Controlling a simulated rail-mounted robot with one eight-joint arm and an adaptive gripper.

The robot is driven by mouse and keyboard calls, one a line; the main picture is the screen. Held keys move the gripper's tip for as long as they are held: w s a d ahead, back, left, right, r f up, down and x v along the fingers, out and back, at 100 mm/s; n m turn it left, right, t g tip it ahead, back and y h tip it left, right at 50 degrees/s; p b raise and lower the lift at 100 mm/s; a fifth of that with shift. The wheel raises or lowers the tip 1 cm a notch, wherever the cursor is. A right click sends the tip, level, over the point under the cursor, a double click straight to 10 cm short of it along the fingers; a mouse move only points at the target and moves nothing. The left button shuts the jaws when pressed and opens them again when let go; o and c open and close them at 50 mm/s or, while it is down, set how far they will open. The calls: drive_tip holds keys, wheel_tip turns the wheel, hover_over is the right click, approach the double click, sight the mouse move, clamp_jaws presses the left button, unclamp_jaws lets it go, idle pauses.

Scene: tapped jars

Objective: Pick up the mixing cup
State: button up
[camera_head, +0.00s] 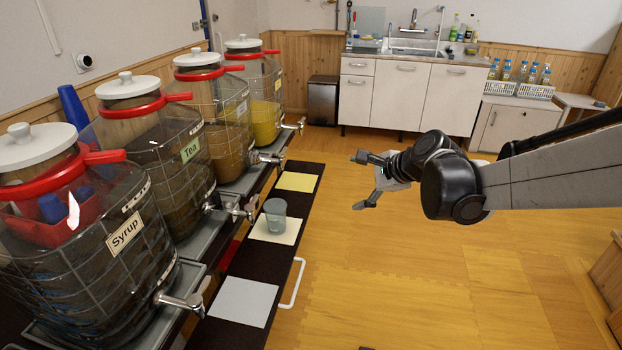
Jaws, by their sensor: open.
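The mixing cup (276,215) is a small, translucent grey-blue cup. It stands upright on a cream sheet (277,231) on the dark shelf in front of the jars. My gripper (358,182) is open and empty, up and to the right of the cup and apart from it. Its two fingers point left, toward the shelf. A metal tap (240,209) is just left of the cup.
Several large tapped jars with white lids line the left, including the Syrup jar (90,240) and Tea jar (160,160). A white sheet (244,302) and yellow sheet (297,182) lie on the shelf. A white handle (297,284) juts from its edge. The wooden floor is clear.

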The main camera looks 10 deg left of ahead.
drive_tip(key=w+a+f+m+y+b, duration=0.1)
drive_tip(key=w+a+f+m+y, duration=0.3)
drive_tip(key=w+a+f, duration=0.5)
drive_tip(key=m+g+y+b, duration=0.1)
drive_tip(key=m, duration=0.4)
approach(268, 208)
drive_tip(key=b+x, duration=0.2)
drive_tip(key=x, duration=0.4)
drive_tip(key=shift+w+a+f, duration=0.1)
drive_tip(key=shift+w+f, duration=0.05)
drive_tip(key=shift+w, duration=0.05)
drive_tip(key=c, duration=1.1)
